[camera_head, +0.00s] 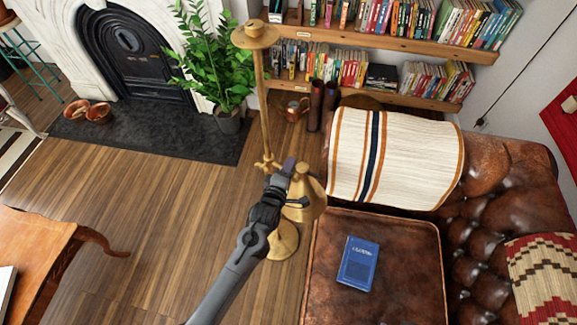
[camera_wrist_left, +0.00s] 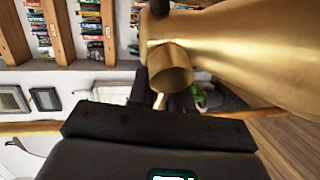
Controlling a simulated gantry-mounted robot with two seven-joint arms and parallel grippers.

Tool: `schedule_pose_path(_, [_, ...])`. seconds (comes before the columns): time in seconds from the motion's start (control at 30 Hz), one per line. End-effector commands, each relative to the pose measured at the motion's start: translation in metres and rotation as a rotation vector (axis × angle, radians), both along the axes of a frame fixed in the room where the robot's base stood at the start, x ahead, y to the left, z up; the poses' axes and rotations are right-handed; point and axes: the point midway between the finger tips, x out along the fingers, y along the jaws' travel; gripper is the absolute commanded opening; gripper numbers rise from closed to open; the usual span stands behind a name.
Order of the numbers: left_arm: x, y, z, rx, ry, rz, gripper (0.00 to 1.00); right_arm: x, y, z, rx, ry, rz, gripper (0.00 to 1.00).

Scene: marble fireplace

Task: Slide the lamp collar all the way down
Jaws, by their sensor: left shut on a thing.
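In the left wrist view the large brass shade (camera_wrist_left: 235,42) fills the upper right. A short brass tube, seemingly the lamp collar (camera_wrist_left: 169,70), sits at the dark fingers (camera_wrist_left: 165,98), which are closed on it. The lamp pole is mostly hidden in both views. My right gripper is not in view.
A tall brass stand (camera_head: 262,95) rises just behind the lamp. A wooden table (camera_head: 35,245) is at left. Open floor (camera_head: 165,225) lies left of the lamp.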

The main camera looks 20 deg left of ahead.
Motion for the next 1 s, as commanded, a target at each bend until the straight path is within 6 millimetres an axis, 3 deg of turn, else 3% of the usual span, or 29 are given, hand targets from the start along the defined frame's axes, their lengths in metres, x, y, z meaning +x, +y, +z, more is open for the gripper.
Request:
schedule_pose_path(0.03, [-0.002,0.001,-0.008,0.002,0.017,0.001,0.00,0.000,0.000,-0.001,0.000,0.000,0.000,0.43])
schedule_pose_path(0.2, [-0.003,0.001,-0.010,0.003,0.021,0.001,0.00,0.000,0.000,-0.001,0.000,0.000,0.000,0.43])
schedule_pose_path(0.23, [-0.003,0.001,-0.010,0.003,0.022,0.001,0.24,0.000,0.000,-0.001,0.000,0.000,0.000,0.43])
schedule_pose_path(0.33, [-0.003,0.001,-0.010,0.003,0.021,0.001,0.39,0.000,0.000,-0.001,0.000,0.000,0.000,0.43])
schedule_pose_path(0.67, [-0.004,0.001,-0.006,0.002,0.014,0.000,0.40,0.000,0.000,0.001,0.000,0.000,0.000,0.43])
schedule_pose_path(0.87, [-0.024,0.001,-0.001,0.001,0.015,0.001,0.40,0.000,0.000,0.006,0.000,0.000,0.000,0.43])
schedule_pose_path(1.0, [-0.048,0.001,0.003,0.000,0.017,0.002,0.40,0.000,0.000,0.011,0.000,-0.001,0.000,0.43])
